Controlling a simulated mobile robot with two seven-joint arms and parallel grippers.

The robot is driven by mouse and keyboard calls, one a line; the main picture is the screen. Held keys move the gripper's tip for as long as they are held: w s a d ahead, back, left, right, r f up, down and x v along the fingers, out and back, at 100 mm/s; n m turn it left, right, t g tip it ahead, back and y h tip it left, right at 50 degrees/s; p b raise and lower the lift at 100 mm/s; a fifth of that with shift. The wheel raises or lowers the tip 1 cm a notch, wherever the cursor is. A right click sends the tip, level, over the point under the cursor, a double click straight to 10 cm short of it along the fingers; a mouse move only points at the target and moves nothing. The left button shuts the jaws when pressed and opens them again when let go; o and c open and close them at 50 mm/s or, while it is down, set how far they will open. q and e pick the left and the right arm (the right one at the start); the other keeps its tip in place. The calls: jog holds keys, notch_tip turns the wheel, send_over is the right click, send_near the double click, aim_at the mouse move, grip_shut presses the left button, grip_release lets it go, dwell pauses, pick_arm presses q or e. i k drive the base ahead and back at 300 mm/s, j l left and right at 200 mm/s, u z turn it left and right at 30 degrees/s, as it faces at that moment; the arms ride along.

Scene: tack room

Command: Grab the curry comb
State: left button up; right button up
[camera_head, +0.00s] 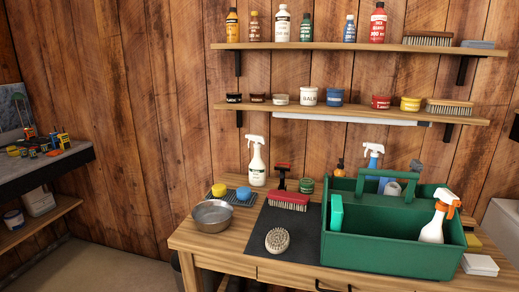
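A round, pale, bristled or toothed piece (277,240) lies on the dark mat (250,243) near the table's front edge; it looks most like the curry comb, though its details are too small to be sure. Behind it on the same mat lies a red-backed brush (288,198) with pale bristles, and a dark upright handle shows just behind that. Nothing covers the round piece. Neither of my grippers is in view.
A green tote (390,250) with spray bottles stands right of the mat. A metal bowl (212,217) stands to the left. Behind are sponges and a white spray bottle (257,162). Two shelves (350,46) with bottles, tins and brushes hang above the wooden table (205,240).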

aim_at(277, 241)
jog(key=i+j+z, duration=0.3)
jog(key=j, duration=0.35)
jog(key=i+j+z, duration=0.35)
jog(key=j, duration=0.35)
jog(key=i+j+z, duration=0.15)
jog(key=j, duration=0.2)
